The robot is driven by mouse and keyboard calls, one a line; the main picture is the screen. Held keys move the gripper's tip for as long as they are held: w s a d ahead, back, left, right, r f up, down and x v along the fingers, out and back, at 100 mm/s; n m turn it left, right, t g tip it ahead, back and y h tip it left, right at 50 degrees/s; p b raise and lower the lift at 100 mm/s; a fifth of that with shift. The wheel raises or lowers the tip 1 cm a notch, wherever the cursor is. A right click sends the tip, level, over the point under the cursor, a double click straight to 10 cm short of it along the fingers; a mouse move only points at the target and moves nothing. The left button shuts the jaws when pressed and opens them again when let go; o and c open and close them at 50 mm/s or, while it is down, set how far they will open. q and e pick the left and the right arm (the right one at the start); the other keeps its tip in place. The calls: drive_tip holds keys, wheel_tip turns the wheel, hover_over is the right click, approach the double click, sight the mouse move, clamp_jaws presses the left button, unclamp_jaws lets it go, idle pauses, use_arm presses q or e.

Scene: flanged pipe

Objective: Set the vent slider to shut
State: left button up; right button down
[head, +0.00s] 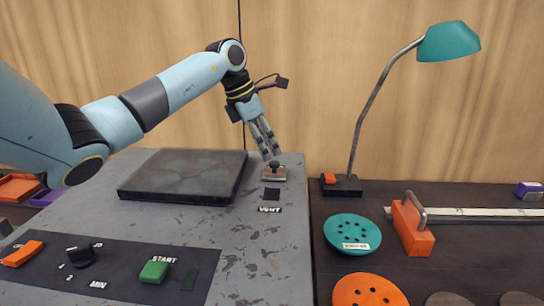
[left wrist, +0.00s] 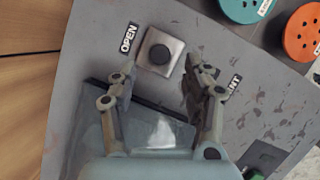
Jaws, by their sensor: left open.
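The vent slider (head: 274,175) is a small metal plate with a dark round knob, on the grey panel top at the far right corner. In the left wrist view the slider (left wrist: 176,47) sits beside the OPEN label (left wrist: 128,37). My left gripper (head: 270,156) points down just above the knob, fingers apart. In the left wrist view its fingertips (left wrist: 160,68) stand either side of the knob's near edge; contact cannot be told. My right gripper is not in view.
A dark raised plate (head: 185,175) lies left of the slider. A teal lamp (head: 449,42) stands behind right. A teal disc (head: 340,222) and an orange-handled tool (head: 411,223) lie on the dark table. A control strip with a green START switch (head: 154,270) is in front.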

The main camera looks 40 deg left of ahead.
sight(274, 162)
use_arm(q)
drive_tip(key=shift+x, duration=2.15)
clamp_jaws()
